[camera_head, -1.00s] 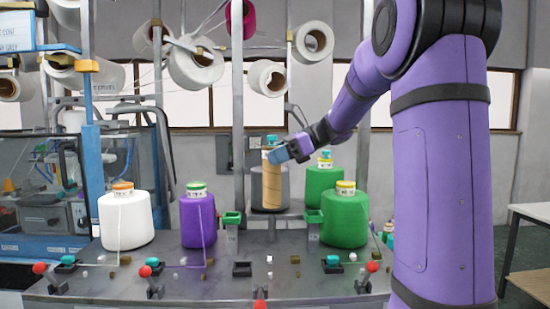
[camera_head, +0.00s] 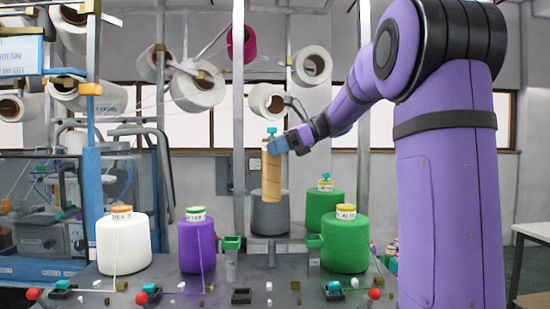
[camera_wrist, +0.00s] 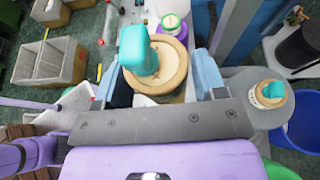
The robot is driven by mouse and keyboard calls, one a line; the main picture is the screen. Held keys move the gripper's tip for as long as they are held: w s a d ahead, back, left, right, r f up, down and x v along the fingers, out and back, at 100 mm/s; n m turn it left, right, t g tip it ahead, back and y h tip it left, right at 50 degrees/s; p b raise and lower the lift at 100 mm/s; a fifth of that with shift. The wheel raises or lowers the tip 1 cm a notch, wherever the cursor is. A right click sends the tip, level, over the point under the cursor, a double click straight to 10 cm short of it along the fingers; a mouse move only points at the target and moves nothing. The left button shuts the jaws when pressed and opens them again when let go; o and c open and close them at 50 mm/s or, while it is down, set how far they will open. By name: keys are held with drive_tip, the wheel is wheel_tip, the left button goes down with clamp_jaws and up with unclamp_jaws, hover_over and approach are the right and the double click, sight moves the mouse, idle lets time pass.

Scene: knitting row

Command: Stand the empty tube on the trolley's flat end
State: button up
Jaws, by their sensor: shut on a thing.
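The empty tube (camera_head: 271,172) is a tan cardboard cylinder, upright in the head view. My gripper (camera_head: 282,146) is shut on it near its top. In the wrist view the tube's round top (camera_wrist: 172,72) sits between my jaws, with a teal piece (camera_wrist: 138,50) over it. The tube's lower end overlaps a grey cone (camera_head: 269,214) in the head view; I cannot tell the gap between them. I cannot make out the trolley's flat end in either view.
A white cone (camera_head: 124,245), a purple cone (camera_head: 197,247) and two green cones (camera_head: 345,245) (camera_head: 322,205) stand around the machine. Upright metal posts (camera_head: 238,110) rise close by. In the wrist view, open boxes (camera_wrist: 50,62) stand at left and a blue bin (camera_wrist: 300,128) at right.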

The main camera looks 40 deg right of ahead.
drive_tip(key=shift+r, duration=2.95)
